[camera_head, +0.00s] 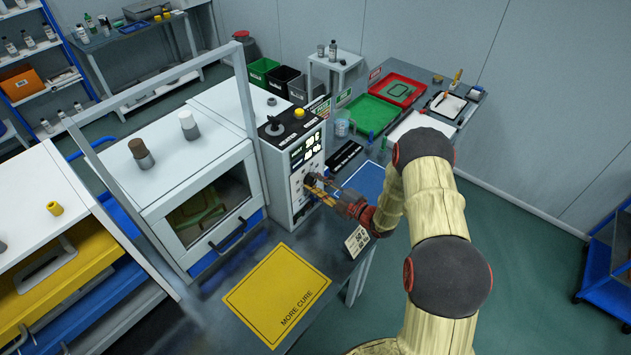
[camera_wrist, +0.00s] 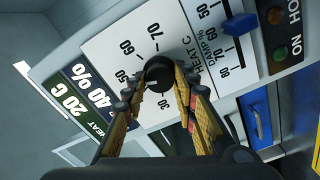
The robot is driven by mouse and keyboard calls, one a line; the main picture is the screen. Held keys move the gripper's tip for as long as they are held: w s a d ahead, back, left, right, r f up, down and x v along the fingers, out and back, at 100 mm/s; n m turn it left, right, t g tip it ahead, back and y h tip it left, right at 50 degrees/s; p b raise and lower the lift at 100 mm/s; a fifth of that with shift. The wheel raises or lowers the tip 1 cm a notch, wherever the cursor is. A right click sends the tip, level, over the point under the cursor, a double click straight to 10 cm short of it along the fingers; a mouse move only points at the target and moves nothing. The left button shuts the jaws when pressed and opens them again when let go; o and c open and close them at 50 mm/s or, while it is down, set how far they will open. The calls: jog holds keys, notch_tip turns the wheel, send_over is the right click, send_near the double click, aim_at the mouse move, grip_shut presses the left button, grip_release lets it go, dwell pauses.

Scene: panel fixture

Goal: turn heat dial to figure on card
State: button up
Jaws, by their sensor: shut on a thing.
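The heat dial (camera_wrist: 159,72) is a round black knob on a white scale plate marked HEAT C. My gripper (camera_wrist: 158,82) has a finger on either side of the knob and is shut on it. The visible scale figures include 30, 60, 70 and 80. The display (camera_wrist: 84,101) reads 20 C for heat and 40 %. In the head view my gripper (camera_head: 316,188) is at the front of the white control box (camera_head: 280,168), hiding the dial. A small white card (camera_head: 357,240) stands at the bench edge; its print is too small to read surely.
A yellow MORE CURE sheet (camera_head: 277,294) lies on the bench before the windowed oven (camera_head: 205,205). A blue mat (camera_head: 366,184) lies behind my gripper.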

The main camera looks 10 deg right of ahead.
jog(key=shift+m, duration=0.3)
jog(key=o, duration=1.1)
jog(key=shift+c, duration=0.2)
jog(key=shift+o, duration=0.4)
jog(key=v, duration=1.2)
